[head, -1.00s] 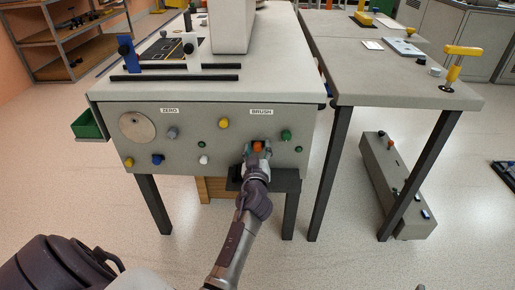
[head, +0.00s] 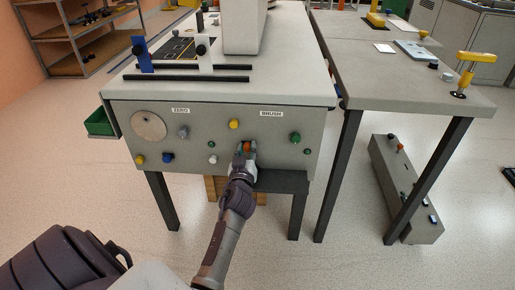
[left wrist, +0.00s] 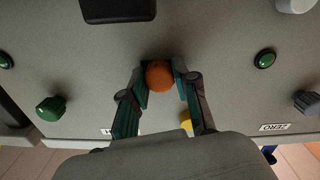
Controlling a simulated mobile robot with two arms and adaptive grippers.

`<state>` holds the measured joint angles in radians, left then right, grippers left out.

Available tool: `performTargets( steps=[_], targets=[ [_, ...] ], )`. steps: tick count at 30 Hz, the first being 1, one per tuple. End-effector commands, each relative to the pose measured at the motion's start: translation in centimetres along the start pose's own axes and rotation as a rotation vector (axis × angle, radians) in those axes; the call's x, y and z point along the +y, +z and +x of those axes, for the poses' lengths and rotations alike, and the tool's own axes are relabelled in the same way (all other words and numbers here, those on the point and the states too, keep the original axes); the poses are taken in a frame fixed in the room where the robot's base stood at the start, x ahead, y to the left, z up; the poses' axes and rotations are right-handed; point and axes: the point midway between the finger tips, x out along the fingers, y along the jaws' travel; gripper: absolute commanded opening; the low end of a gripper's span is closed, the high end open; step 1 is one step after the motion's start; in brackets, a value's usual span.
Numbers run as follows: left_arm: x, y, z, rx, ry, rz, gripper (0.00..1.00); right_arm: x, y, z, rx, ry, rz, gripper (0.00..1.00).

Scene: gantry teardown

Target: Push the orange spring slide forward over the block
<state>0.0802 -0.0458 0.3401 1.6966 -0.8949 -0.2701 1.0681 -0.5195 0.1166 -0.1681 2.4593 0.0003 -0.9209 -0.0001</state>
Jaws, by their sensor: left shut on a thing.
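The orange slide knob (head: 247,147) sits on the front panel of the grey bench, below and left of the BRUSH label. My left gripper (head: 245,150) is shut on it. In the left wrist view the orange knob (left wrist: 159,76) is round and held between the two fingertips (left wrist: 160,82), against the panel. Behind the knob, its stem and any track are hidden. I cannot make out a separate block by the knob. My right gripper is not in view.
A dark ledge (head: 282,181) juts out below the panel, close right of my left forearm. A small green button (head: 213,145), a yellow knob (head: 234,124) and a larger green knob (head: 295,137) surround the gripper. Open floor lies in front.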

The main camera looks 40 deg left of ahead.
Motion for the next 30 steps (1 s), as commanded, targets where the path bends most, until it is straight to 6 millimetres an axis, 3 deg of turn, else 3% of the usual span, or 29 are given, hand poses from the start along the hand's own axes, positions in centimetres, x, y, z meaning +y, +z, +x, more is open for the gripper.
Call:
performTargets(
  steps=[8,9,13,23,30],
  targets=[
    [-0.5,-0.2,0.1,0.003,-0.007,0.002,0.0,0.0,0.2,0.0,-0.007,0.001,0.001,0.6],
    [-0.5,-0.2,0.1,0.003,-0.007,0.002,0.33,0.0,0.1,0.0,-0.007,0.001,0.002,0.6],
    [-0.5,-0.2,0.1,0.003,-0.007,0.002,0.54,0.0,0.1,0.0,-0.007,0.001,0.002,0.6],
    [-0.2,-0.1,0.0,0.002,-0.004,0.001,0.55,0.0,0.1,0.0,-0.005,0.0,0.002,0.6],
    [1.9,0.7,0.1,0.001,-0.001,-0.001,0.55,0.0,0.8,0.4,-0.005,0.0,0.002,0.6]
  ],
)
